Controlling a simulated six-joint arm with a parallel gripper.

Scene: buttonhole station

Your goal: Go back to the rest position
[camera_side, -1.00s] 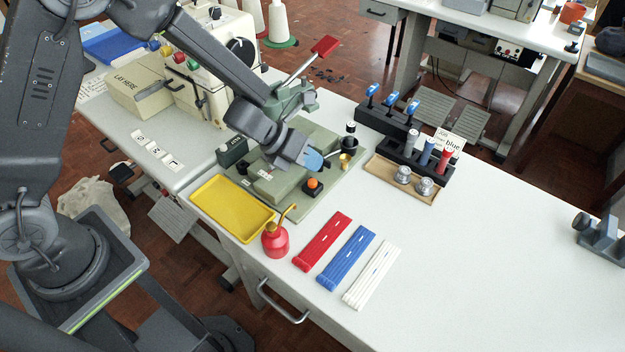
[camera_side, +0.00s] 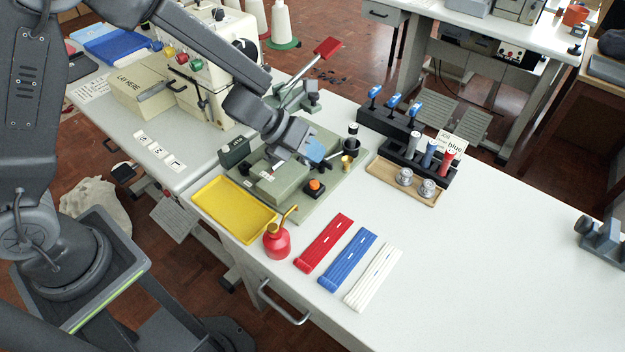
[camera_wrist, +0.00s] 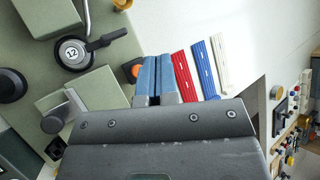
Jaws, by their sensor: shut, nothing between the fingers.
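My gripper (camera_side: 316,155) is over the green buttonhole machine (camera_side: 328,186) on the white table, beside the orange button (camera_side: 315,184) and above it in the picture. Its blue fingers are shut together with nothing between them. They also show in the wrist view as my gripper (camera_wrist: 156,80), pointing toward the orange button (camera_wrist: 134,70) and the red, blue and white strips. A dial marked 12 (camera_wrist: 72,53) is to the left of the fingers there. The exact height above the machine cannot be told.
A yellow tray (camera_side: 235,208) and red oil can (camera_side: 277,240) stand near the front edge. Red (camera_side: 324,243), blue (camera_side: 348,258) and white (camera_side: 373,278) strips lie beside them. Thread spools (camera_side: 429,152) and a wooden bobbin tray (camera_side: 380,172) are to the right.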

